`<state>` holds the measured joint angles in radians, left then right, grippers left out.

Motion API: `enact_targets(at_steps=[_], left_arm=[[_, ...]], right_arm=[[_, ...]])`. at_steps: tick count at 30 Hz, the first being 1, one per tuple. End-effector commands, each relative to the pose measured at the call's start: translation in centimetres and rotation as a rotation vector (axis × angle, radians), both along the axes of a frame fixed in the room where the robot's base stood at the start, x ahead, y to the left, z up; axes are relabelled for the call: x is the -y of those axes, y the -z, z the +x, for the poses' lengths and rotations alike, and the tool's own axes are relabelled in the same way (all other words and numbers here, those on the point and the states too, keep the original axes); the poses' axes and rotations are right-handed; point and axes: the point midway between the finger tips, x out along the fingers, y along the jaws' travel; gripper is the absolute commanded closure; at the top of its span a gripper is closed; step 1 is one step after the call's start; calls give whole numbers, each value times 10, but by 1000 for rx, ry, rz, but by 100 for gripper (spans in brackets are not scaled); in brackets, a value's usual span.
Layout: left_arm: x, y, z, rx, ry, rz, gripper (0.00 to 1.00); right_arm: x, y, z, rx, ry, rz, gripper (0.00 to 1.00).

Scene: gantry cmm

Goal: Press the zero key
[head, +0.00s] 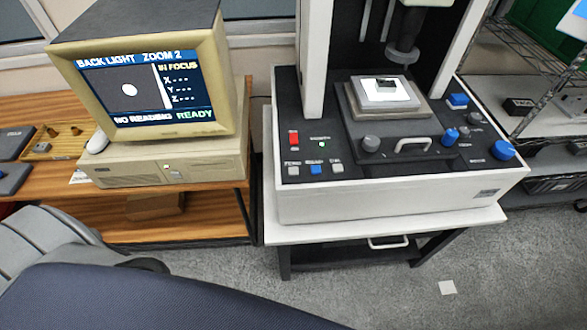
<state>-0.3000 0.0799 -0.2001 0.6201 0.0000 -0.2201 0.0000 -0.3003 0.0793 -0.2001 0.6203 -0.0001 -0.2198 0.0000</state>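The measuring machine (390,200) stands on a white table right of centre. Its front panel has a row of three small keys at the left: a pale key (293,170), a blue key (315,169) and another pale key (337,168). Their labels are tiny; the leftmost may read "ZERO", but I cannot be sure. A red switch (293,138) and a lit green lamp (322,146) sit above them. The monitor (140,80) shows "BACK LIGHT ZOOM 2", "IN FOCUS", dashes for X, Y and Z, "NO READING" and "READY". Neither gripper is in view.
The stage (385,100) holds a small part on a lit plate under the lens (403,52). Knobs and a blue dial (502,150) are at the panel's right. A dark blue padded shape (160,300), perhaps a chair, fills the lower left. Wire shelving stands at right.

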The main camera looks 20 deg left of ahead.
Motion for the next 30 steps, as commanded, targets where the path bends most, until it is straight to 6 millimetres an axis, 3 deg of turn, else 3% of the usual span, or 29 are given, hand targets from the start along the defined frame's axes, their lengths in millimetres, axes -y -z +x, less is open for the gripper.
enact_targets(at_steps=[1, 9, 30], left_arm=[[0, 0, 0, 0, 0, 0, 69], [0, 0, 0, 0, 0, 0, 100], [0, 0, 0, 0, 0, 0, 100]], right_arm=[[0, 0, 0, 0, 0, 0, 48], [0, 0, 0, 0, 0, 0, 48], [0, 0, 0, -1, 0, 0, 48]])
